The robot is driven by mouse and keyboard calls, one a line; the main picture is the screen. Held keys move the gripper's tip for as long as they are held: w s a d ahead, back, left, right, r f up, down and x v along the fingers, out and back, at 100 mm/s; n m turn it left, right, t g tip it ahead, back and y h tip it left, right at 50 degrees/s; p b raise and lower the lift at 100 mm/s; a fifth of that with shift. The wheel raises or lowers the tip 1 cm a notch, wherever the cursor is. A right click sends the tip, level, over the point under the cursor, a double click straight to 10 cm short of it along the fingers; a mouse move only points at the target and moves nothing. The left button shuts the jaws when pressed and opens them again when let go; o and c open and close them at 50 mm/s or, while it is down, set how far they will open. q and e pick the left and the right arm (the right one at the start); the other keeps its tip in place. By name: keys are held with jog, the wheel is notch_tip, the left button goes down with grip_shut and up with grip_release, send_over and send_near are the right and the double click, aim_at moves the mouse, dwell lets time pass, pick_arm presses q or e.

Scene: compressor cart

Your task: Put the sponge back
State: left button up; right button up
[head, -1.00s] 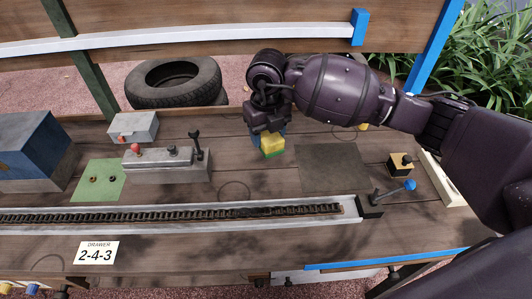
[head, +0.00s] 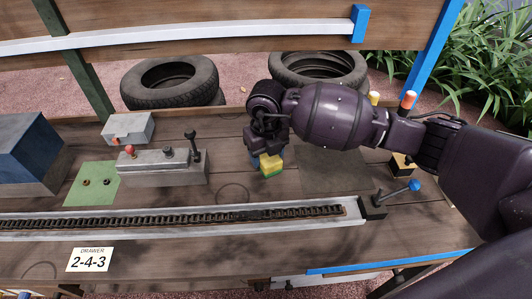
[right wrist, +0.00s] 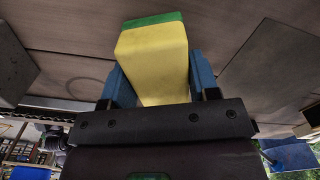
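The sponge (head: 271,165), a yellow block with a green layer at its lower end, is in my right gripper (head: 268,155) over the bench's middle. In the right wrist view the sponge (right wrist: 155,60) sits between the two blue fingers, which touch or nearly touch its sides, with the green end pointing away from the gripper. Whether its lower end touches the bench is hard to tell. A dark square mat (head: 335,172) lies on the bench just right of the sponge. My left gripper is not in view.
A grey lever box (head: 160,169) and a green plate (head: 92,184) stand to the left. A chain in a pale channel (head: 150,218) runs along the front. A blue-knobbed lever (head: 414,186) and a small black-knobbed wooden block (head: 402,165) are at right. Bare planks surround the sponge.

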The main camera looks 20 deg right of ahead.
jog(key=o, duration=0.4)
jog(key=shift+c, duration=0.2)
jog(key=shift+r, duration=0.1)
notch_tip(320, 180, up, 10)
jog(key=shift+r+p, duration=0.15)
jog(key=shift+p, duration=0.95)
jog(key=shift+r, duration=0.8)
